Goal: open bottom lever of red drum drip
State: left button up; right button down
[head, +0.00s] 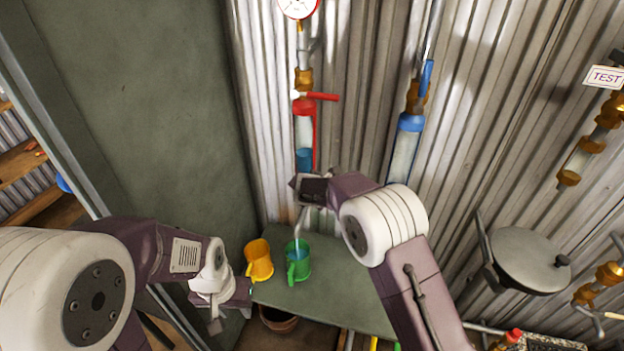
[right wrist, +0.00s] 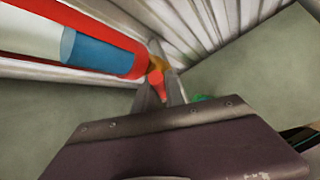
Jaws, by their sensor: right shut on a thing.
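The red drum drip (head: 304,135) hangs on the corrugated wall, a clear tube with blue liquid low in it and a red lever (head: 320,96) at its top. My right gripper (head: 300,190) is at its lower end. In the right wrist view, the drum (right wrist: 100,52) runs in from the upper left, and my fingers (right wrist: 160,92) are closed around a small red piece (right wrist: 157,80), seemingly the bottom lever. The fingers and arm hide most of that lever. My left gripper (head: 232,300) is low at the left, seen edge-on, near the yellow mug.
A green mug (head: 298,262) stands under the drip, with a pale line running down into it. A yellow mug (head: 259,260) stands beside it on the grey-green table (head: 345,280). A blue drum drip (head: 405,145) is to the right. A dark panel (head: 150,110) stands left.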

jog(key=r+h+p, duration=0.1)
jog(key=p, duration=0.1)
jog(key=shift+w+a+n+p, duration=0.1)
jog(key=shift+a+n+p, duration=0.2)
jog(key=shift+a+p, duration=0.1)
pick_arm(q)
jog(key=shift+w+a+r+p, duration=0.1)
jog(key=shift+a+r+p, duration=0.15)
jog(key=shift+r, duration=1)
jog(key=shift+a+r+p, duration=0.1)
jog(key=shift+a+r, duration=0.1)
jog(key=shift+r, duration=1)
pick_arm(e)
jog(key=shift+a+f, duration=0.15)
jog(key=shift+f, duration=0.05)
jog(key=c, duration=1.4)
grip_release()
pick_arm(q)
jog(key=shift+f, duration=0.25)
pick_arm(e)
jog(key=v, duration=0.9)
jog(key=shift+w+a+r, duration=0.1)
jog(key=shift+w+a, duration=0.05)
jog(key=shift+a, duration=0.05)
